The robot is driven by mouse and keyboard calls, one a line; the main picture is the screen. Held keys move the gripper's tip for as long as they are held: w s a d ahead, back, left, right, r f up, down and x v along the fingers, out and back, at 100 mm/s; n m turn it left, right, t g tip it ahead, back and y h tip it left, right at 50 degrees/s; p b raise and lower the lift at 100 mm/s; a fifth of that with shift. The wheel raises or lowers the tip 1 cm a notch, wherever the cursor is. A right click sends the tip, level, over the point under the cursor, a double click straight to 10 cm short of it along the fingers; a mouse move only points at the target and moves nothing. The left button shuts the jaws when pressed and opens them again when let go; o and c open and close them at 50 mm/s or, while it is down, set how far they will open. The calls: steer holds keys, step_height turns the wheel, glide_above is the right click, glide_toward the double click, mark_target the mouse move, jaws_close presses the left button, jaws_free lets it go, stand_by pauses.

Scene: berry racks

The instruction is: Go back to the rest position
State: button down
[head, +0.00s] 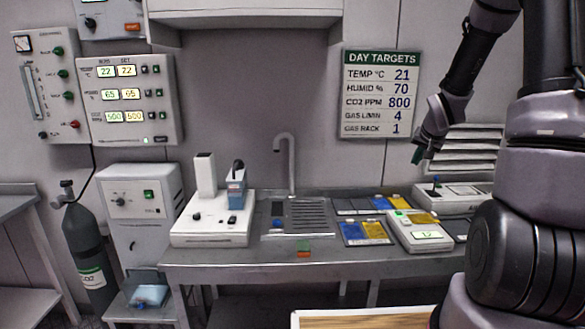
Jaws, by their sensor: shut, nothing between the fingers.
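My gripper (418,155) hangs at the end of my arm, right of centre, in front of the wall just below the Day Targets sign (380,94). Its fingers point down and look closed, with nothing seen between them. It is above the right part of the steel bench (240,256) and apart from the things on it. My arm comes down from the top right of the head view.
The bench carries a white instrument (211,233), a sink (292,215), blue and yellow cards (365,233) and a white meter (419,232). A gas cylinder (89,250) stands left. Control panels (130,100) hang upper left. A wooden surface (365,319) shows at the bottom edge.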

steer(key=s+a+r, duration=0.4)
steer(key=s+r, duration=0.3)
steer(key=s+a+r, duration=0.3)
steer(key=s+r, duration=0.4)
steer(key=r, duration=0.1)
steer(key=s+a+r+n+y, duration=0.1)
steer(key=s+a, duration=0.3)
steer(key=s, duration=0.4)
steer(key=s+a+r+n+y, duration=0.1)
steer(key=s+a+r, duration=0.3)
steer(key=s, duration=0.4)
steer(key=shift+s+g+y, duration=0.25)
steer(key=shift+g+y, duration=0.15)
steer(key=shift+y, duration=0.2)
